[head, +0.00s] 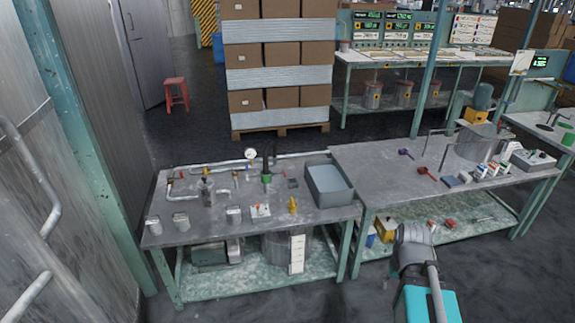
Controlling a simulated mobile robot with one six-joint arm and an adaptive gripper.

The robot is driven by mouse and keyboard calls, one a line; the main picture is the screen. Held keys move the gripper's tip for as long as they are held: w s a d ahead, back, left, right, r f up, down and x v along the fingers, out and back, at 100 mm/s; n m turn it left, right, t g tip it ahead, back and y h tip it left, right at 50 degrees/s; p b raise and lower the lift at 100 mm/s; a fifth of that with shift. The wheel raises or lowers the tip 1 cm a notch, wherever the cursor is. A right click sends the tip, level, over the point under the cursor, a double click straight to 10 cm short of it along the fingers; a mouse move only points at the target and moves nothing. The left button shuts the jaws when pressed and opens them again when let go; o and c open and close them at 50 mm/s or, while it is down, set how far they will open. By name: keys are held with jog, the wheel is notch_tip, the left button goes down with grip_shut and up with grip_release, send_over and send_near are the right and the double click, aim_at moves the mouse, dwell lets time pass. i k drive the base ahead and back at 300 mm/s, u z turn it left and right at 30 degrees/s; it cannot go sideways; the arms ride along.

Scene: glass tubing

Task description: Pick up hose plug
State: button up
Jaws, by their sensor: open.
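I cannot tell for sure which small thing is the hose plug. A small yellow piece (292,205) stands near the front right of the left workbench (195,234). A dark upright piece with a green base (267,178) stands further back on the same bench. Metal tubing with a round gauge (250,154) runs along the back of this bench. My grey arm link (412,250) rises at the bottom right, in front of the benches and apart from the small pieces. I cannot make out my gripper's fingers in this view.
A grey open bin (329,184) stands at the left bench's right end. Small metal cups (181,221) stand along its front. The right bench (385,160) holds dark red scoops (426,173) and a clear vessel. A metal wall and green post border the left. Stacked boxes (278,55) stand behind.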

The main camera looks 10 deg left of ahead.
aim_at(265, 171)
jog(key=z, duration=0.25)
jog(key=i, duration=1.55)
jog(key=u, duration=0.8)
jog(key=i, duration=0.45)
jog(key=u, duration=0.25)
jog(key=k, duration=0.9)
jog(key=u, duration=0.1)
jog(key=i, duration=0.15)
jog(key=u, duration=0.05)
